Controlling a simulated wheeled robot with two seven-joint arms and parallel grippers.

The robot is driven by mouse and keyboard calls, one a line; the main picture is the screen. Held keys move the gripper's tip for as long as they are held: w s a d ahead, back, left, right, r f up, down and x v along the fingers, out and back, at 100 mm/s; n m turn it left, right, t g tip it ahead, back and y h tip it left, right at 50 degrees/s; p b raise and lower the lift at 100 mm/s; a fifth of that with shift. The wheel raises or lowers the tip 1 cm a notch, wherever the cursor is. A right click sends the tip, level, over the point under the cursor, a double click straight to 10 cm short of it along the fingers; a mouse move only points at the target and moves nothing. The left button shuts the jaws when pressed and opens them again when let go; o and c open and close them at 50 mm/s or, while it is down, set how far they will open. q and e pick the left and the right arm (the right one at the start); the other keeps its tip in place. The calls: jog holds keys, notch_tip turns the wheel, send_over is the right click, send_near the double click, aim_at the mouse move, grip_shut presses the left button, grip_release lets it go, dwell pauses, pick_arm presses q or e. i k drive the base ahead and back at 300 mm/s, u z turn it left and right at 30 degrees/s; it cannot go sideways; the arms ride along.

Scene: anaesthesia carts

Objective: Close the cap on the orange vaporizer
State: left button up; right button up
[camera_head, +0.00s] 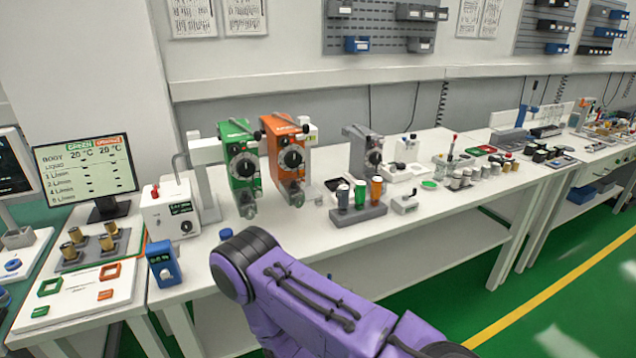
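The orange vaporizer (283,141) stands upright on the white table, just right of the green vaporizer (238,160). It has a round dark dial on its front and a grey metal part at its lower front. A small black knob sticks out near its top right. The cap is too small to make out, so I cannot tell whether it is open or closed. Neither gripper is in view. A purple arm of mine crosses the lower middle, in front of the table and below the vaporizers.
A grey vaporizer (359,151) stands further right. A grey rack (358,214) with dark, green and orange bottles sits in front of it. A white box (170,210) stands left, near a monitor (86,170) and a blue device (163,264). Bare tabletop lies before the orange vaporizer.

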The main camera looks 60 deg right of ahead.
aim_at(294, 188)
jog(key=z, duration=1.45)
